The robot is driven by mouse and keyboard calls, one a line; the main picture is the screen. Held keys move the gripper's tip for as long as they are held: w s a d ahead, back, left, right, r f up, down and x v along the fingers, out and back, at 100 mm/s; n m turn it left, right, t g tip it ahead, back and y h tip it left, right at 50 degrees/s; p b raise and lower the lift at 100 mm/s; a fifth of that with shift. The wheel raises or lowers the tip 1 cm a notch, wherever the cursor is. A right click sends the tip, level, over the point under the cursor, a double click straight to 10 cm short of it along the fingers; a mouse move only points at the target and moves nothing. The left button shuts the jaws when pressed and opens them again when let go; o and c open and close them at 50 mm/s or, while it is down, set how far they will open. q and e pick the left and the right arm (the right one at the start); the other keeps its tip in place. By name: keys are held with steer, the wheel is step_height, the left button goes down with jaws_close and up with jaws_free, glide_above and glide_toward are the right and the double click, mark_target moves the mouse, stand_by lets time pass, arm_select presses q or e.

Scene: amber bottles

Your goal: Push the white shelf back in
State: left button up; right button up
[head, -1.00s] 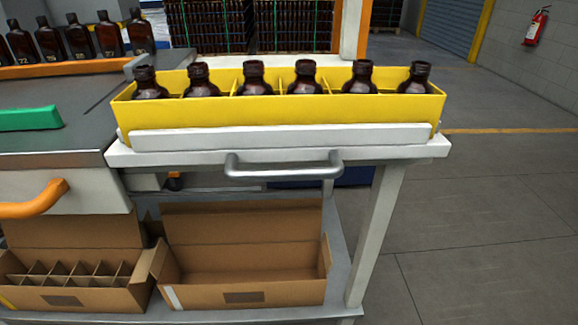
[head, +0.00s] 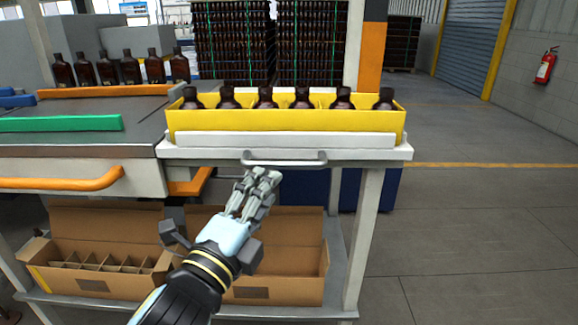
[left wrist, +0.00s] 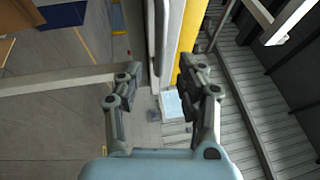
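The white shelf (head: 390,154) stands out beside the grey table, with a grey bar handle (head: 300,161) along its front. A yellow crate (head: 290,126) holding several amber bottles sits on the shelf. My left gripper (head: 264,178) is just below the left part of the handle in the head view; I cannot tell whether it touches. In the left wrist view my left gripper (left wrist: 162,84) has its fingers apart, with nothing between them. My right gripper is not in view.
Two open cardboard boxes stand on the lower rack: a divided one (head: 95,285) at left and another (head: 300,270) partly behind my left arm. An orange handle (head: 70,182) is on the table front at left. The floor at right (head: 470,250) is clear.

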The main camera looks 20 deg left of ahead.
mark_target(282, 168)
arm_select(q)
steer(key=x, duration=0.8)
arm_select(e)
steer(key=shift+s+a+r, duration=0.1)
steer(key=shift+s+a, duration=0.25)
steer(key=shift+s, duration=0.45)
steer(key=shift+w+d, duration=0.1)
arm_select(q)
steer(key=shift+c, duration=0.6)
jaws_close()
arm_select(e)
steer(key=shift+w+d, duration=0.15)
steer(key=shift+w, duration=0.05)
arm_select(q)
steer(key=shift+f, duration=0.1)
